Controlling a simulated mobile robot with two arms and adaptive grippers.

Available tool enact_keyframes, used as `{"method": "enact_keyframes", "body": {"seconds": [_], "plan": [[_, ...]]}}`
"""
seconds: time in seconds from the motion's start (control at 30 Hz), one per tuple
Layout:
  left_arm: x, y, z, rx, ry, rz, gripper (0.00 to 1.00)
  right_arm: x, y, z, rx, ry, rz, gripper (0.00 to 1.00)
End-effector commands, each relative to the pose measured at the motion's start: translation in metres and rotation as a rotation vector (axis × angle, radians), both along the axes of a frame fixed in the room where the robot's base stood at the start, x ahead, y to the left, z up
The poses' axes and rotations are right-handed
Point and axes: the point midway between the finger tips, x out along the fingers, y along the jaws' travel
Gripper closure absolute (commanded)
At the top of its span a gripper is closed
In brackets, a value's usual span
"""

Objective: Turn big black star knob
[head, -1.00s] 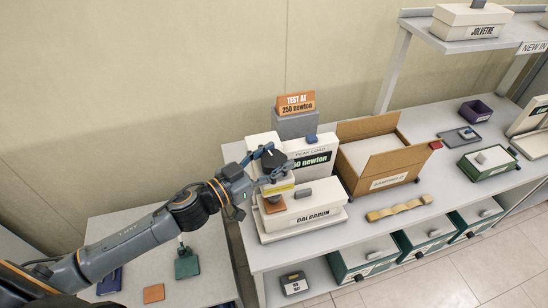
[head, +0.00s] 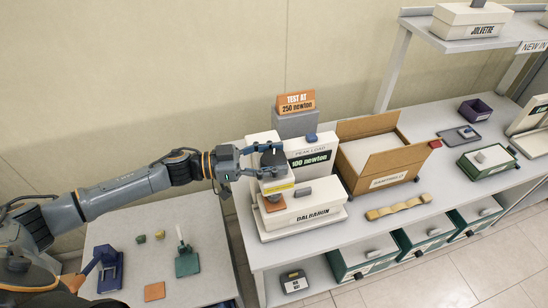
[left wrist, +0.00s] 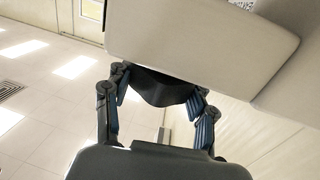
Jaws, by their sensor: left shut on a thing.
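The black star knob (head: 272,159) sits on top of the white test machine labelled DALBARUN (head: 311,206). My left gripper (head: 267,152) comes in from the left and is shut on the knob, with its blue-black fingers at the knob's sides. In the left wrist view the dark knob (left wrist: 160,88) shows between the two fingers, partly hidden under a pale machine part. The machine's peak load display (head: 309,159) reads 100 newton. An orange sign (head: 295,103) behind it reads TEST AT 250 newton. My right gripper is out of view.
An open cardboard box (head: 383,162) stands right of the machine. A wavy tan piece (head: 398,207) lies in front of the box. A lower side table (head: 215,285) at left holds blue, green and orange items. Green drawers (head: 365,257) sit under the bench.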

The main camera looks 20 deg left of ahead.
Motion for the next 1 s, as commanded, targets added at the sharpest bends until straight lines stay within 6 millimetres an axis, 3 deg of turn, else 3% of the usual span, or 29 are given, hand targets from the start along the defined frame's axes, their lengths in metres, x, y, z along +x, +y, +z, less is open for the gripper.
{"method": "enact_keyframes", "body": {"seconds": [0.5,1.0], "plan": [[0.002,-0.001,-0.003,-0.002,-0.005,-0.45,0.76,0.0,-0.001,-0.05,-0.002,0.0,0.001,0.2],[0.0,-0.001,0.0,-0.004,-0.002,-0.641,0.76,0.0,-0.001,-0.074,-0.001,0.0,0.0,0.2]]}}
